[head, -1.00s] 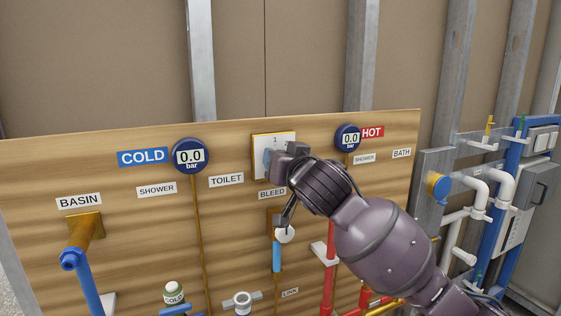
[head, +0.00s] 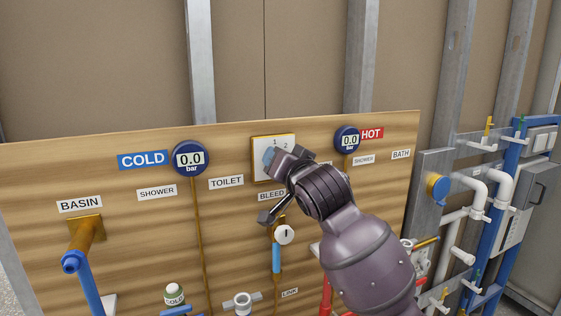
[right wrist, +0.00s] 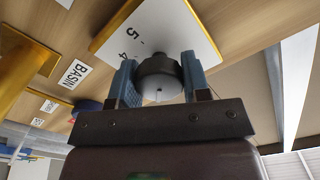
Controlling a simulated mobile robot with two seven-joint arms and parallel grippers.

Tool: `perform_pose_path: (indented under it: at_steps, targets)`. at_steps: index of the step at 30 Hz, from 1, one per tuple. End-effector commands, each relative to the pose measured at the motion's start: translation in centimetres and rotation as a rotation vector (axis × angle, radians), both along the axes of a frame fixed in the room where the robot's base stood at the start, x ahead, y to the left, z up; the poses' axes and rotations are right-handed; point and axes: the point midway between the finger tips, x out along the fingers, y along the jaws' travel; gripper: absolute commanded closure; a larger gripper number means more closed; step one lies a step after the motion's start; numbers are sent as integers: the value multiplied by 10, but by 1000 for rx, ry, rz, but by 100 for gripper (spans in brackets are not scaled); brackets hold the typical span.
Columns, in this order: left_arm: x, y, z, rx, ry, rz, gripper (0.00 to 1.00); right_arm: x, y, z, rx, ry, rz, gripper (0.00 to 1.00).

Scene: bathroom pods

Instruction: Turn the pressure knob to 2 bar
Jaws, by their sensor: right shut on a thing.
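The pressure knob (right wrist: 158,74) is a dark round knob with a white mark, on a white dial plate (right wrist: 180,25) in the right wrist view, where the figures 4 and 5 show. In the head view the dial plate (head: 262,140) shows 1 and 2 along its top; the knob is hidden behind my gripper. My right gripper (head: 276,158) is shut on the knob; in the right wrist view its blue fingers (right wrist: 158,82) stand on both sides of it. I cannot tell which figure the white mark points at. My left gripper is out of view.
The cold gauge (head: 190,158) and the hot gauge (head: 347,139) both read 0.0 bar. Below the dial are a white round fitting (head: 284,235) and a blue pipe (head: 276,259). Red pipes and a blue frame (head: 500,220) with white pipes stand to the right.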

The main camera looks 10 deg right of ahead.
Motion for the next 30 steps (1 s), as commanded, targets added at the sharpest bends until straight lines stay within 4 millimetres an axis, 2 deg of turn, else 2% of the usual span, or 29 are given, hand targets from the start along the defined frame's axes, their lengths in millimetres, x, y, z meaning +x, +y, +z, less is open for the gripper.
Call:
perform_pose_path:
  at_steps: [3, 4, 8, 20, 23, 30]
  targets:
    - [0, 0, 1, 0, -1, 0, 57, 0, -1, 1, -1, -2, -1, 80]
    - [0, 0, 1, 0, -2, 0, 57, 0, -1, 1, 0, -3, -2, 52]
    - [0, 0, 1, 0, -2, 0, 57, 0, 0, 1, -1, -2, -1, 32]
    - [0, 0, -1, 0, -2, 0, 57, -6, -1, 0, 0, -1, 0, 31]
    - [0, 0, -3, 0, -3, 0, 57, -17, -3, 0, 2, -2, 1, 31]
    - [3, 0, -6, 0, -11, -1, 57, -58, -11, -1, 2, -3, 2, 31]
